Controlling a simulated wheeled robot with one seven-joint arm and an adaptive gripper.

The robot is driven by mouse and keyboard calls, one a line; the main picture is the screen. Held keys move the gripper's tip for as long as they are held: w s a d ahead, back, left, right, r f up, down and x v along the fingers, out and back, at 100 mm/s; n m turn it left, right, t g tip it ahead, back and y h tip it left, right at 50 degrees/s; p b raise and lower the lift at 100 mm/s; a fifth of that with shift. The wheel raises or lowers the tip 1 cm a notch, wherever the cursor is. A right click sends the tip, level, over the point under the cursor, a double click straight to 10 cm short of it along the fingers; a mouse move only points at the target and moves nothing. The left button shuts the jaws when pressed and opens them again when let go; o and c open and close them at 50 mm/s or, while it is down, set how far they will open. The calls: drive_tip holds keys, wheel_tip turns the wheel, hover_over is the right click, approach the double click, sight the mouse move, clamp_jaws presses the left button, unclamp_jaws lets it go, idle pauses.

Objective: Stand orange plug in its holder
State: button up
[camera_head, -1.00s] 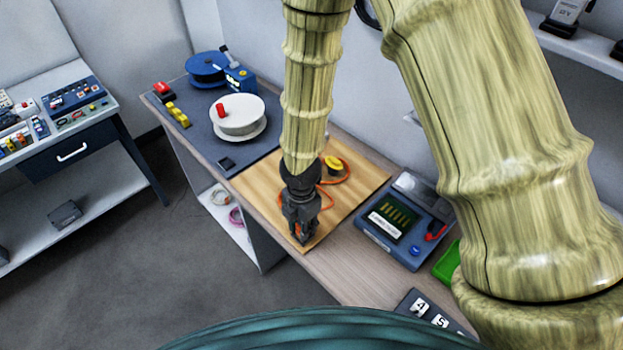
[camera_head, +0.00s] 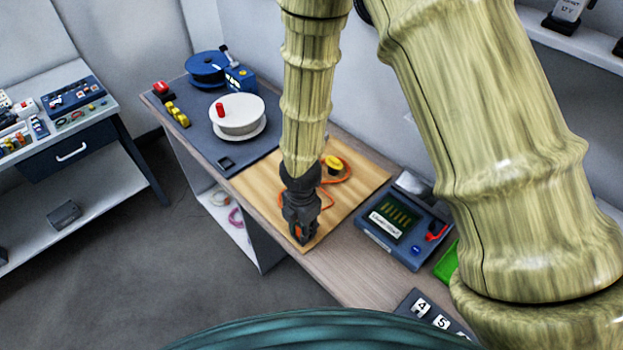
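My gripper (camera_head: 302,238) points down at the near end of the tan wooden board. A small bit of orange, the orange plug (camera_head: 297,232), shows between its fingers. The fingers hide most of the plug, and I cannot tell whether they grip it or only surround it. An orange cable (camera_head: 347,172) curls over the board behind the gripper, near a yellow round piece (camera_head: 333,163). A small dark square block (camera_head: 227,164) with a darker recess sits on the grey mat, left of the board; it looks like the holder, and no plug stands in it.
A white spool (camera_head: 238,126) with a red piece on it stands on the grey mat (camera_head: 195,127). A blue spool (camera_head: 205,67) is behind it. A blue device (camera_head: 399,225) with a screen stands right of the board. The board's near edge (camera_head: 309,249) lies close to the table edge.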

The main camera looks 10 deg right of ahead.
drive_tip(key=shift+f, duration=0.2)
drive_tip(key=o, duration=1.1)
drive_tip(key=shift+r, duration=0.1)
drive_tip(key=shift+r+p, duration=3.4)
drive_tip(key=shift+r, duration=0.55)
